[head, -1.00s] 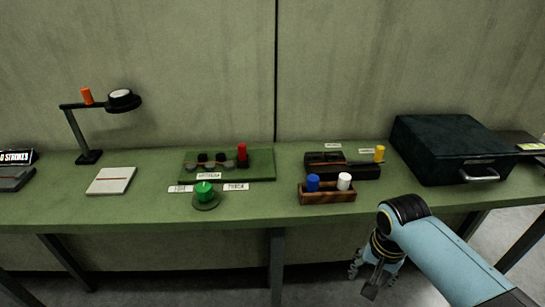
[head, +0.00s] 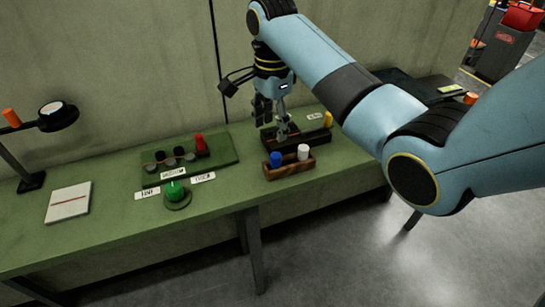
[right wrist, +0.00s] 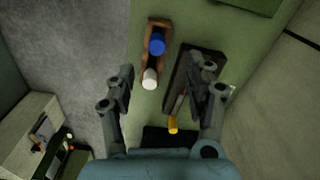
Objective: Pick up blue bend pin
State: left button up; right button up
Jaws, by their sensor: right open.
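The blue pin (head: 275,158) stands upright in a small brown wooden box (head: 284,173), to the left of a white pin (head: 303,152). In the right wrist view the blue pin (right wrist: 157,44) is at the far end of the box, with the white pin (right wrist: 149,78) nearer. My right gripper (head: 269,115) is open and empty, above and behind the wooden box, over the dark block near the wall. In the right wrist view its fingers (right wrist: 163,96) are spread wide, with the white pin between them in the picture. My left gripper is not in view.
A dark slotted block (head: 300,138) with a yellow pin (head: 328,119) lies behind the box. A green board (head: 222,157) with a red pin (head: 201,144) and a green knob (head: 175,191) are to the left. A lamp (head: 28,140) stands far left.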

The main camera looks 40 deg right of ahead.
aim_at(276, 155)
jog(key=f, duration=1)
jog(key=shift+s+d+f, duration=0.2)
jog(key=shift+d+f, duration=0.05)
jog(key=shift+d, duration=0.1)
jog(key=shift+c, duration=0.4)
grip_shut()
